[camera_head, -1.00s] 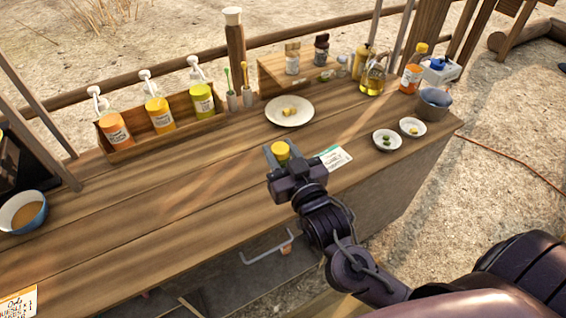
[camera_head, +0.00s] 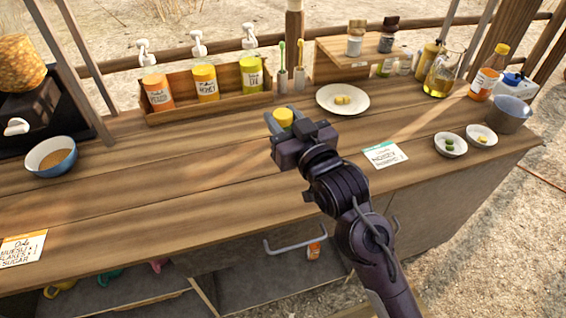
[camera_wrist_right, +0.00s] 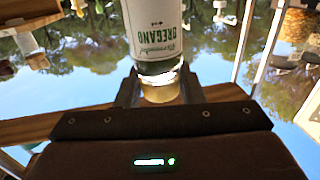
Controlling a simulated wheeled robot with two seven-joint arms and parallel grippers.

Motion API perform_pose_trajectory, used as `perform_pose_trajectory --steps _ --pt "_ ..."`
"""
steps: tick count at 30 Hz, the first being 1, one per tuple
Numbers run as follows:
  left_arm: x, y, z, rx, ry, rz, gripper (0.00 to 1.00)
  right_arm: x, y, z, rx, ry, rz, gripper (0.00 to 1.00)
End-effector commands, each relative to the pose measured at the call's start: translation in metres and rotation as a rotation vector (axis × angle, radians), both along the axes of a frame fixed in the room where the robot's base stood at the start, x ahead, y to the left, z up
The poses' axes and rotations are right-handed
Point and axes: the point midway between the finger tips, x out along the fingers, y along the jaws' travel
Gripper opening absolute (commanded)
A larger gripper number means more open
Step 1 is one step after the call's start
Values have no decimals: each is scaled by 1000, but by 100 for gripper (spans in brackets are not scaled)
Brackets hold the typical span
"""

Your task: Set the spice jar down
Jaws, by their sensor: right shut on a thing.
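The spice jar (camera_head: 284,115) shows only its yellow lid in the head view, between the fingers of my right gripper (camera_head: 284,122). In the right wrist view the jar (camera_wrist_right: 153,32) has a white label with green lettering reading "OREGANO". My right gripper is shut on it near its lid end. The jar is over the middle of the wooden counter (camera_head: 190,180); its lower part is hidden in the head view, so I cannot tell whether it touches the wood. My left gripper is out of view.
A white plate (camera_head: 342,99) with yellow pieces lies behind the gripper. A wooden rack (camera_head: 205,109) of bottles stands back left, and a small raised shelf (camera_head: 360,50) holds jars. A card (camera_head: 385,156) lies to the right.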

Motion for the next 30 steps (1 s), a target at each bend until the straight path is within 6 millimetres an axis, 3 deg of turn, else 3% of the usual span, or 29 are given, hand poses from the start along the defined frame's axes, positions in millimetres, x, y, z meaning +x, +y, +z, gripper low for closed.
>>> perform_pose_trajectory --steps 3,9,14,21,30 --pt "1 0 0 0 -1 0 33 -1 0 -35 -2 4 0 10" --pt "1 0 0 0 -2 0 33 0 0 -68 0 0 -1 10" --pt "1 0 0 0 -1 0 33 0 0 -81 0 0 -1 10" --pt "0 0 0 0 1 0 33 0 0 -115 -1 0 -1 10" --pt "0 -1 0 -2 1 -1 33 0 0 -118 0 -3 -1 10"
